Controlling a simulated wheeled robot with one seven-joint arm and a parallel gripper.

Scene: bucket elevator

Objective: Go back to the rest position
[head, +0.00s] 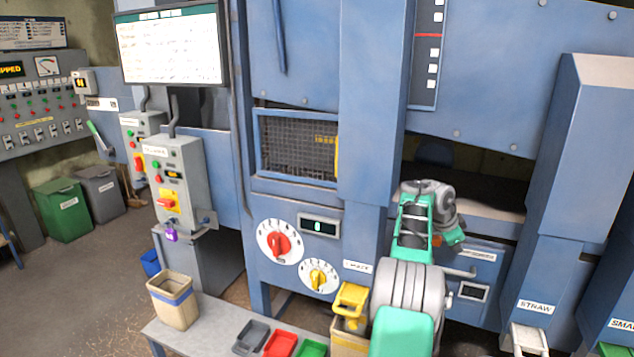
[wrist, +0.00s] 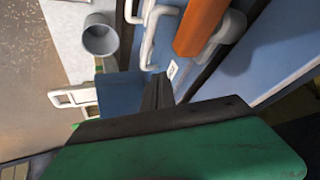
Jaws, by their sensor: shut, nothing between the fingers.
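My arm reaches up from the bottom of the head view in front of the blue machine (head: 365,180), folded at its grey and teal joints. My gripper (wrist: 157,90) shows in the wrist view as two dark fingers close together, shut with nothing between them. In the head view its fingers are hard to make out behind the arm links. In the wrist view a large green surface with a dark edge (wrist: 185,145) fills the foreground. An orange cylinder (wrist: 200,25) and white handles (wrist: 155,30) lie beyond the fingers.
A control box (head: 170,180) with a purple padlock (head: 171,236) stands left. A tan bin (head: 173,298), grey, red (head: 281,343) and green trays, and a yellow scoop (head: 350,302) stand low in front. A straw chute (head: 580,150) is at right. Open floor lies at left.

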